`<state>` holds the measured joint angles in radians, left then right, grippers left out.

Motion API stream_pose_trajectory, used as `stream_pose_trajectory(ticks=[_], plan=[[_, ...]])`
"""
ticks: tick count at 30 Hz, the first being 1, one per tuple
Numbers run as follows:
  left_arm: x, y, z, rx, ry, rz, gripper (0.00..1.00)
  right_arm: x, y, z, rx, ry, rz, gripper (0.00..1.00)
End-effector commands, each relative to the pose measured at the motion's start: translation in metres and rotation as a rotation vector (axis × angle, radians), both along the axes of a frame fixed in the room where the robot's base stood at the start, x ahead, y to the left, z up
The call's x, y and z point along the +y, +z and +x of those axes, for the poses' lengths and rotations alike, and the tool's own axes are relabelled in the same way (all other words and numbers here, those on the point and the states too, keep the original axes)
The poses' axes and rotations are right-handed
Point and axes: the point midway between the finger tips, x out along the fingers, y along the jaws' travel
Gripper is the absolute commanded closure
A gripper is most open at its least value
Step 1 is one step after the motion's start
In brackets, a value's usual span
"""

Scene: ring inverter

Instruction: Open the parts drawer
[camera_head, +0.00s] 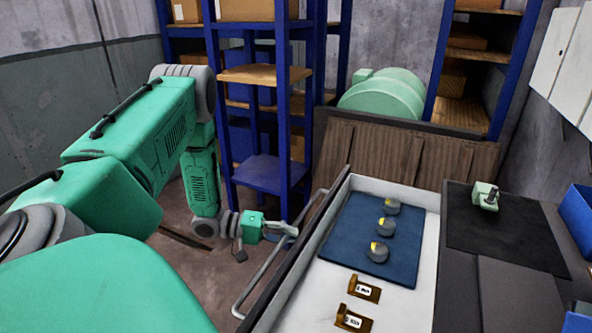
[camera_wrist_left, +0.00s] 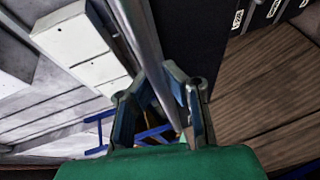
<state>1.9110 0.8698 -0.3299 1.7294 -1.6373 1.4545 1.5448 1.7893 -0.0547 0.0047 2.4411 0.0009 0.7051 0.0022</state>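The parts drawer (camera_head: 427,234) is white inside and stands pulled out, its interior in plain view in the head view. Its long grey bar handle (camera_head: 262,276) runs along the drawer's dark left front. My left gripper (camera_head: 290,231) is at the handle, about midway along the bar. In the left wrist view the handle (camera_wrist_left: 143,38) runs between the fingers of my left gripper (camera_wrist_left: 172,78), which converge on it and look shut on it. My right gripper is in neither view.
In the drawer lie a blue mat (camera_head: 345,240) with three round grey parts (camera_head: 386,227) and two brass brackets (camera_head: 364,289). A dark worktop (camera_head: 515,285) is at right. Blue shelving (camera_head: 270,172) stands behind my left arm. Floor shows left of the drawer.

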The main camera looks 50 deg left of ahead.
Motion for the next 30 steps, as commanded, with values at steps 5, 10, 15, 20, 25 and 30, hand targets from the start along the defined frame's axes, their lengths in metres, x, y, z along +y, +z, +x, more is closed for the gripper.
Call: stream_pose_trajectory(ticks=[5, 10, 15, 20, 25, 30], plan=[[0.003, -0.006, -0.007, 0.015, -0.004, -0.003, 1.0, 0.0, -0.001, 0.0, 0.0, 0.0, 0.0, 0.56], [0.004, -0.006, -0.007, 0.014, -0.004, -0.004, 1.0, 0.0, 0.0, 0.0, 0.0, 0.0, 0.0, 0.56], [0.004, -0.005, -0.005, 0.008, -0.003, -0.004, 0.68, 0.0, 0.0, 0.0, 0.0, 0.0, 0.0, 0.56], [0.001, -0.002, -0.004, 0.004, -0.003, -0.003, 0.68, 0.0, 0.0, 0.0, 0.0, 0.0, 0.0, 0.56], [0.005, 0.0, -0.008, 0.002, -0.002, -0.001, 0.68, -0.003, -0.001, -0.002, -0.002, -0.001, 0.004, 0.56], [0.026, 0.003, -0.028, 0.003, 0.0, -0.003, 0.68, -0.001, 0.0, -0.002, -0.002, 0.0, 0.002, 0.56]])
